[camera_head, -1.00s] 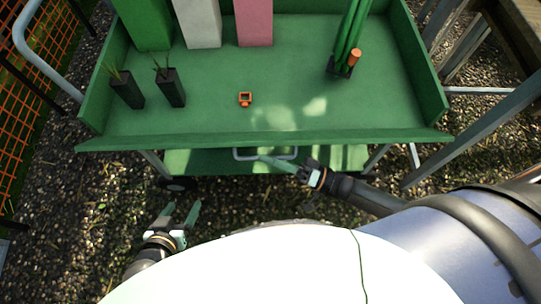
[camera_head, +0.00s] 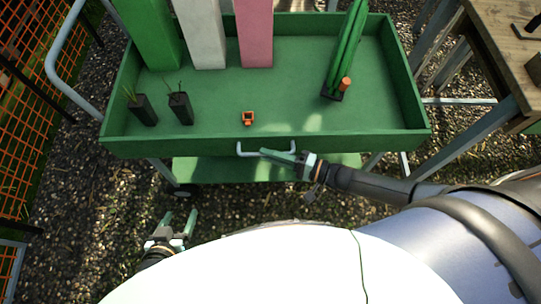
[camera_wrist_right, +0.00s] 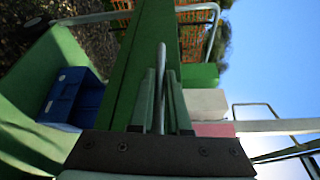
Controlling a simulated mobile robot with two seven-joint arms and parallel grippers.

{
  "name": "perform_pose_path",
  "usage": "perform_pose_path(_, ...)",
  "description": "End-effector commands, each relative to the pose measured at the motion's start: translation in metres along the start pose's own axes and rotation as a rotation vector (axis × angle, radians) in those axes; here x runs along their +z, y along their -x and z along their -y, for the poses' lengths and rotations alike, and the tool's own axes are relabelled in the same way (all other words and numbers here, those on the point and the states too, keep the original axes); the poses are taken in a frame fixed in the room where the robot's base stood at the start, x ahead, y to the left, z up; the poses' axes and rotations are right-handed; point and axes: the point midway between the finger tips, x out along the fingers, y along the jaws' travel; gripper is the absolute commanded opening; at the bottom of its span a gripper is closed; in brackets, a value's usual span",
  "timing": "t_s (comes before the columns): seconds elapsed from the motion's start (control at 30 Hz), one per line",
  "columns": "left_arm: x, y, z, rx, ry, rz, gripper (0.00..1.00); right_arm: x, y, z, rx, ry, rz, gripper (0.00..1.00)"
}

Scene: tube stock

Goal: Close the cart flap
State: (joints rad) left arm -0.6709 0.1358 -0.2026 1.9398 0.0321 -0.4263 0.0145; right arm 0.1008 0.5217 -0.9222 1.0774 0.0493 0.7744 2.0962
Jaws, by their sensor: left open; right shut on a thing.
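The cart flap (camera_head: 190,147) is the long green front wall of the cart tray. It stands upright or nearly so along the front edge; I cannot tell whether it is latched. Its grey bar handle (camera_head: 241,149) is on the outer face. My right gripper (camera_head: 278,155) is shut on the handle at the front of the flap. In the right wrist view, the fingers (camera_wrist_right: 163,105) close around the grey handle bar (camera_wrist_right: 161,62) beside the green flap (camera_wrist_right: 128,75). My left gripper (camera_head: 179,223) is open and empty, low in front of the cart, apart from it.
The cart tray floor (camera_head: 285,95) holds two potted seedlings (camera_head: 180,107), an orange square piece (camera_head: 248,118), tall green, white and pink blocks (camera_head: 255,35), and green stakes (camera_head: 346,50). A wooden table (camera_head: 500,50) stands right. A blue box (camera_wrist_right: 72,98) shows in the wrist view.

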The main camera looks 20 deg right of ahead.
Motion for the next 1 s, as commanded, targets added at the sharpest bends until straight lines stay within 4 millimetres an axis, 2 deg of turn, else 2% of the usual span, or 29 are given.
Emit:
perform_pose_path(0.03,-0.0012,0.0017,0.0006,-0.002,0.001,-0.001,0.7,-0.0015,-0.0011,0.0046,-0.002,-0.01,0.0,0.0)
perform_pose_path(0.6,0.0021,0.0013,0.0036,-0.009,0.003,0.006,0.7,-0.0038,-0.0018,0.0045,0.008,-0.034,-0.001,0.0)
perform_pose_path(0.63,0.0021,0.0013,0.0035,-0.009,0.003,0.006,0.7,-0.0039,-0.0018,0.0045,0.008,-0.034,-0.001,0.18)
perform_pose_path(0.8,0.0004,0.0014,0.0025,-0.007,0.003,0.003,0.7,-0.003,-0.0015,0.0033,0.011,-0.034,-0.001,0.37)
perform_pose_path(0.87,-0.0008,0.0015,0.002,-0.005,0.003,0.001,0.7,-0.0026,-0.0013,0.0028,0.012,-0.034,0.0,0.44)
perform_pose_path(1.0,-0.0032,0.0016,0.0008,-0.003,0.002,-0.004,0.7,-0.002,-0.001,0.0018,0.014,-0.035,0.0,0.45)
